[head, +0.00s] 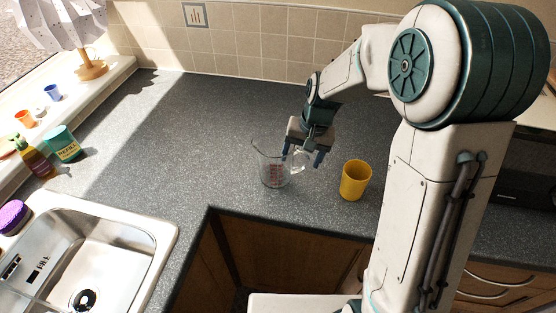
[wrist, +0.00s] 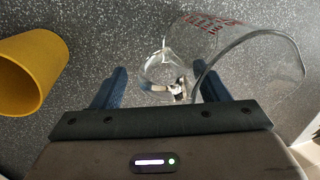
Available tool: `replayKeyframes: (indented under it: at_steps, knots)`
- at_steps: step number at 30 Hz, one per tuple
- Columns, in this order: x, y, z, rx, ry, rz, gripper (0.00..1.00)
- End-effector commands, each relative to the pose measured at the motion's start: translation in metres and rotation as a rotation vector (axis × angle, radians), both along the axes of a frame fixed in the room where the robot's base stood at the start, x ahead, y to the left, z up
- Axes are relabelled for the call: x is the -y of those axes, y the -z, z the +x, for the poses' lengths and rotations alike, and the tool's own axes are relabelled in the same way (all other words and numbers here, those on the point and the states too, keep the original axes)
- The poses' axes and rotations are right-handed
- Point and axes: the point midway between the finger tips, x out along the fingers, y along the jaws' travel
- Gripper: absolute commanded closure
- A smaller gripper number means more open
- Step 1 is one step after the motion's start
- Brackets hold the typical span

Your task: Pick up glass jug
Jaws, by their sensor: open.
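The clear glass jug (head: 270,168) with red markings stands upright on the grey counter, left of the yellow cup. Its handle (head: 299,160) faces right. My gripper (head: 302,157) is open and points down at the jug's handle side. In the wrist view, the jug (wrist: 250,58) is at the upper right and its handle (wrist: 160,72) shows between the two blue fingers of my gripper (wrist: 160,88). The right finger is close to the jug's rim; I cannot tell whether they touch.
A yellow cup (head: 356,181) stands close on the right; it also shows in the wrist view (wrist: 32,72). A sink (head: 100,255) is at the lower left. A bottle (head: 33,158) and a teal container (head: 62,144) stand at the left. The counter behind the jug (head: 220,110) is clear.

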Motion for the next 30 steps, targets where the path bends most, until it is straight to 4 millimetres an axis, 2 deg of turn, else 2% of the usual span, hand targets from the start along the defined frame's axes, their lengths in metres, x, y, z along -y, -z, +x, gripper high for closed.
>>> replayKeyframes:
  at_steps: [4, 12, 18, 19, 30]
  knots:
    - [-0.003, 0.015, 0.0, -0.002, -0.001, 0.0, 0.32]
    - [-0.004, 0.018, 0.0, 0.0, -0.001, 0.0, 0.32]
    - [-0.004, 0.018, 0.0, 0.001, -0.001, 0.0, 0.88]
    - [-0.004, 0.018, 0.0, 0.001, -0.001, 0.0, 0.94]
    - [-0.004, 0.017, 0.001, 0.002, -0.001, 0.001, 0.97]
